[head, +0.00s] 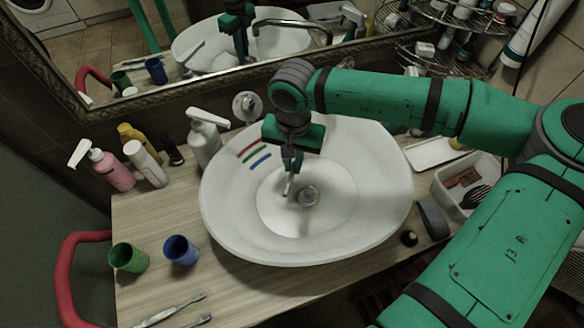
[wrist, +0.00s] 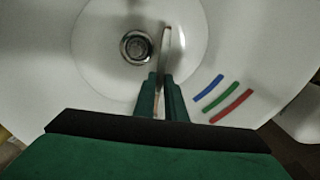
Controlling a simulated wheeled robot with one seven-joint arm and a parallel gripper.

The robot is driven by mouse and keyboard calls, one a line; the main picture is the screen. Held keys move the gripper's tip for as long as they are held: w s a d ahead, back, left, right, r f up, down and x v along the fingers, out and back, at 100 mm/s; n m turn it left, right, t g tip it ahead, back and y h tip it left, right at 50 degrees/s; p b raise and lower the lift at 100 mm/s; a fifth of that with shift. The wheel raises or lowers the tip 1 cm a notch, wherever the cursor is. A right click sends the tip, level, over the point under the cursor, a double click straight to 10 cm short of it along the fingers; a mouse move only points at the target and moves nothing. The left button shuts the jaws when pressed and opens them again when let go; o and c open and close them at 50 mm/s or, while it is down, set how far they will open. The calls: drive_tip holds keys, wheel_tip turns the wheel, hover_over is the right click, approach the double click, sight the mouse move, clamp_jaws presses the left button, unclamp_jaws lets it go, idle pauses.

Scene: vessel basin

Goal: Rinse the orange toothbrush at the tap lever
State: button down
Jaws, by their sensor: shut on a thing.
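My gripper (head: 290,172) points down inside the white basin (head: 230,205), left of the drain (head: 308,195). It is shut on a slim toothbrush (head: 288,188). In the wrist view the toothbrush (wrist: 167,48) sticks out pale beyond the fingertips (wrist: 160,88), beside the drain (wrist: 136,47). A little orange shows near the fingers; most of its handle is hidden by them. A round chrome piece (head: 247,106) at the basin's back rim looks like part of the tap; I cannot make out the lever clearly. No running water is visible.
Red, green and blue stripes (head: 254,155) mark the basin wall. A white pump bottle (head: 206,138) and other bottles stand left of it. Green (head: 128,257) and blue (head: 181,250) cups stand front left, near more toothbrushes (head: 170,312). A mirror (head: 185,50) is behind.

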idle(0.4)
drive_tip(key=shift+d, duration=0.45)
drive_tip(key=shift+a, duration=0.15)
drive_tip(key=shift+a, duration=0.45)
drive_tip(key=shift+s+a, duration=0.2)
drive_tip(key=shift+s, duration=1.8)
drive_tip(key=shift+s+a, duration=0.15)
drive_tip(key=shift+s, duration=1.8)
drive_tip(key=s+r, duration=0.4)
drive_tip(key=s, duration=0.1)
drive_tip(key=shift+a, duration=0.2)
